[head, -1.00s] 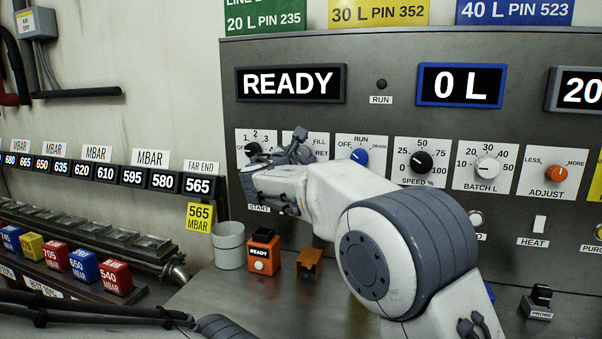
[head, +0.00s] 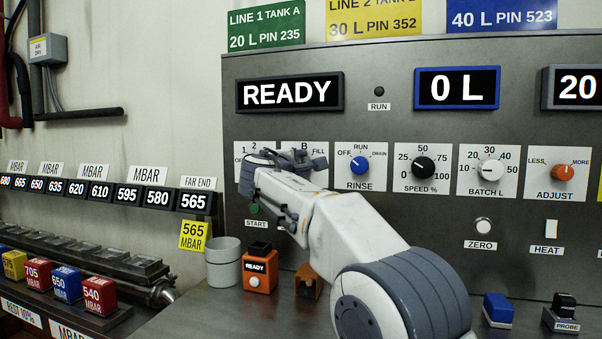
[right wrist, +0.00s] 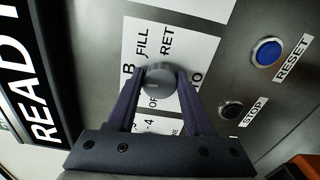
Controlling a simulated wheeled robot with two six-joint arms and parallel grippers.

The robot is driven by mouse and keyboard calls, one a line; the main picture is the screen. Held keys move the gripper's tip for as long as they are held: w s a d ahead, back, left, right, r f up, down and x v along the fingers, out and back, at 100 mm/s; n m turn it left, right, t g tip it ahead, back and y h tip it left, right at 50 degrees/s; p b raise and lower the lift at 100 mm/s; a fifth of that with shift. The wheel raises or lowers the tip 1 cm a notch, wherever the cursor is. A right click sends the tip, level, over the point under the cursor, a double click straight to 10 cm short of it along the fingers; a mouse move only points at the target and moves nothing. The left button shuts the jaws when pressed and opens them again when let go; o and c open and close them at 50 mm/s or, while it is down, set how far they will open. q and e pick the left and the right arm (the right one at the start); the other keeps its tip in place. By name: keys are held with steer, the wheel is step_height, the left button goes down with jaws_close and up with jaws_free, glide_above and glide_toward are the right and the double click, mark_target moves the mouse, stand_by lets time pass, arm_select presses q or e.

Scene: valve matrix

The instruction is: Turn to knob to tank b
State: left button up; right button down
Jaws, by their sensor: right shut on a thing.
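The TO knob (right wrist: 157,78) is a grey round knob on a white plate (right wrist: 190,50) lettered B, FILL, RET and OFF in the right wrist view. My right gripper (right wrist: 162,88) is shut on it, one finger on each side. A pale mark shows on the knob's face, but I cannot tell surely which label it points to. In the head view my right gripper (head: 290,161) is against the panel at the left and hides this knob and most of the plate. My left gripper is not in view.
The green START button (head: 253,208) is just below my right gripper. The blue RINSE knob (head: 360,165) and black SPEED knob (head: 423,167) are to the right. A grey cup (head: 224,263) and an orange READY box (head: 260,268) stand below. The READY display (head: 290,92) is above.

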steer(key=shift+m+b, duration=0.3)
steer(key=shift+m, duration=0.3)
steer(key=shift+c, duration=1.5)
jaws_free()
steer(key=b+v, duration=0.2)
steer(key=v, duration=0.8)
steer(key=shift+s+b, duration=0.25)
steer(key=shift+b, duration=0.15)
